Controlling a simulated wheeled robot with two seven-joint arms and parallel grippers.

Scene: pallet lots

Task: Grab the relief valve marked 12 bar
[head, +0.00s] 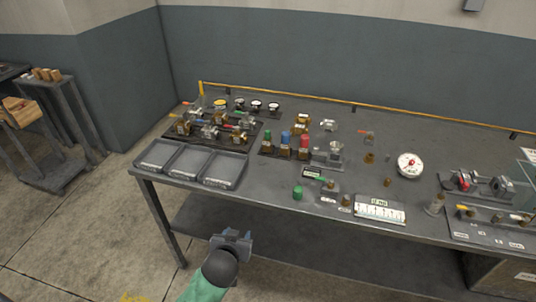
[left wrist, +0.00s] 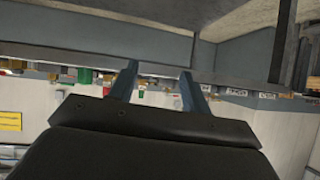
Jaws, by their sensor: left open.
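No 12 bar marking is legible, so I cannot tell which part is the relief valve. My left gripper (head: 232,238) is in front of the bench, below its front edge, apart from everything on it. In the left wrist view its two fingers (left wrist: 159,75) are spread with nothing between them. My right gripper is not in view.
Three empty grey trays (head: 187,163) sit at the bench's left end. Behind them is a rack of valves (head: 213,127). A green cap (head: 298,192), a white gauge (head: 410,165) and a white labelled block (head: 380,209) lie further right. The floor before the bench is clear.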

